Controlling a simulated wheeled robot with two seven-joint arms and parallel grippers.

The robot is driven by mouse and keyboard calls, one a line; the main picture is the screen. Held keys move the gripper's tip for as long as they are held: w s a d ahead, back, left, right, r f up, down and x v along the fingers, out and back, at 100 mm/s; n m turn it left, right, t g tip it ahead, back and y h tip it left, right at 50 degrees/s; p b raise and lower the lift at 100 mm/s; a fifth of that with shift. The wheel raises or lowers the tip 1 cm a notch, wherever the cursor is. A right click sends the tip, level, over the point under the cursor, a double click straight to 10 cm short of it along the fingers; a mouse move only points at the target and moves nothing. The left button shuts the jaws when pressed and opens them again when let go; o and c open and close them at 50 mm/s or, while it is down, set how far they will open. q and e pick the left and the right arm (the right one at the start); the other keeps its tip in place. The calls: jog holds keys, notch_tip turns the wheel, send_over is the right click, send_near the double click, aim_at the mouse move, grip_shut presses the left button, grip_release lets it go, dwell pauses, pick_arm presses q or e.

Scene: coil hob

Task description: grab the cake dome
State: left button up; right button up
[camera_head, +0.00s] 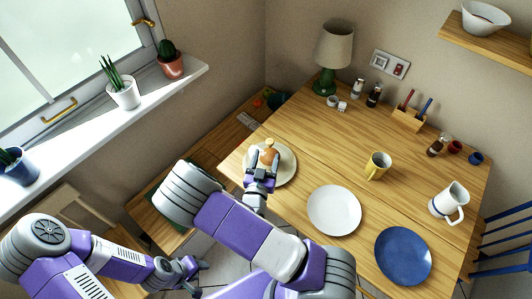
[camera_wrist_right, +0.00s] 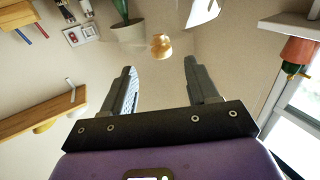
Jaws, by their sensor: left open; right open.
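The cake dome shows mainly by its round tan wooden knob (camera_head: 268,154), over a pale round plate (camera_head: 287,171) at the table's near left edge. Its clear cover is hard to make out. My right gripper (camera_head: 264,160) is open at the knob and hides part of the dome. In the right wrist view the knob (camera_wrist_right: 162,46) lies beyond the open fingertips (camera_wrist_right: 160,68), in line with the gap between them; nothing is held. My left gripper (camera_head: 200,272) is open and empty, low and left of the table.
A white plate (camera_head: 334,211), a blue plate (camera_head: 403,257), a yellow mug (camera_head: 378,166) and a white jug (camera_head: 448,203) stand on the table right of the dome. A green lamp (camera_head: 328,62) stands behind. A windowsill (camera_head: 150,99) with potted plants is at left.

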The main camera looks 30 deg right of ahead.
aim_at(269, 146)
jog(key=shift+w+d, duration=0.45)
jog(key=x, duration=0.6)
jog(key=shift+w+f, duration=0.15)
jog(key=shift+w, duration=0.05)
jog(key=shift+a, duration=0.1)
grip_shut()
